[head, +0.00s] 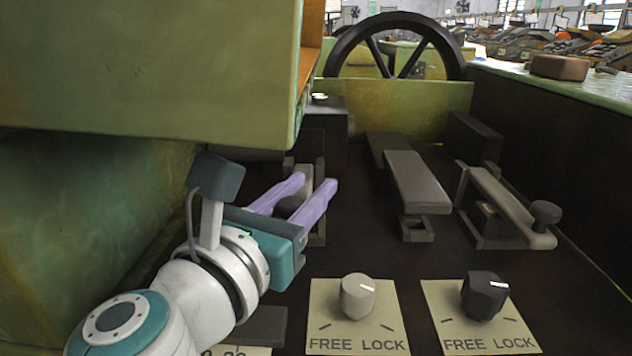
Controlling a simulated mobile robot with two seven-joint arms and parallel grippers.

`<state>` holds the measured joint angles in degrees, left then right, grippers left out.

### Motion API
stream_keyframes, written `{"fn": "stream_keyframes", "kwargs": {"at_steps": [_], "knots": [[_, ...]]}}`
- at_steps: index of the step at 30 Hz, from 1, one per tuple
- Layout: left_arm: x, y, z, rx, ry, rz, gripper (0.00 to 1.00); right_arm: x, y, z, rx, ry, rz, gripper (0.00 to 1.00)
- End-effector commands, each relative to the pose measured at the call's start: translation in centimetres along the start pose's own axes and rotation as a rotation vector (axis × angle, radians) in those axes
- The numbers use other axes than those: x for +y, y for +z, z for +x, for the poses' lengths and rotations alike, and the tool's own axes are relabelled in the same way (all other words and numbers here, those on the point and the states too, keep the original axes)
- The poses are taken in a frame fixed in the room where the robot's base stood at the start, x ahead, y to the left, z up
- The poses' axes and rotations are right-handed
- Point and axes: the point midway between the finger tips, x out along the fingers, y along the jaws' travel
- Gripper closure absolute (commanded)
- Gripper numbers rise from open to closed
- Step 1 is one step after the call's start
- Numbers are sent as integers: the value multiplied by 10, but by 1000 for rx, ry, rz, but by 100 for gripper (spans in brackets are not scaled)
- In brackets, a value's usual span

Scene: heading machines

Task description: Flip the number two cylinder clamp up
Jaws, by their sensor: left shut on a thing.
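My left gripper (316,183) reaches in from the lower left with its two purple fingers around a grey clamp part (305,172). It is shut on this part, and the fingers and a dark bracket hide much of it. A flat grey clamp lever (416,180) lies to the right of the gripper. Farther right, a clamp lever with a black knob (512,207) lies low over its dark frame. I cannot read a number on any clamp. My right gripper is not in view.
A white knob (357,296) and a black knob (484,295) stand on FREE/LOCK plates in front. A large green housing (150,70) overhangs the left side. A dark handwheel (397,45) stands behind. Dark bed shows between the clamps and knobs.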

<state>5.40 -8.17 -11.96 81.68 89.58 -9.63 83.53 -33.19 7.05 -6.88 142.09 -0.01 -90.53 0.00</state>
Motion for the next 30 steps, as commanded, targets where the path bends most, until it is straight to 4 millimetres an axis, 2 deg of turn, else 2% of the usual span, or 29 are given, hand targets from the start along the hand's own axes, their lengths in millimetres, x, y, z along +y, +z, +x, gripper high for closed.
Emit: {"fn": "stream_keyframes", "kwargs": {"at_steps": [14,21,30], "knots": [[2,24,6,-10,1,2,100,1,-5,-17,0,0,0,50],[7,46,16,-11,2,1,100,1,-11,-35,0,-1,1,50],[14,63,31,-8,5,1,100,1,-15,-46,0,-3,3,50]]}}
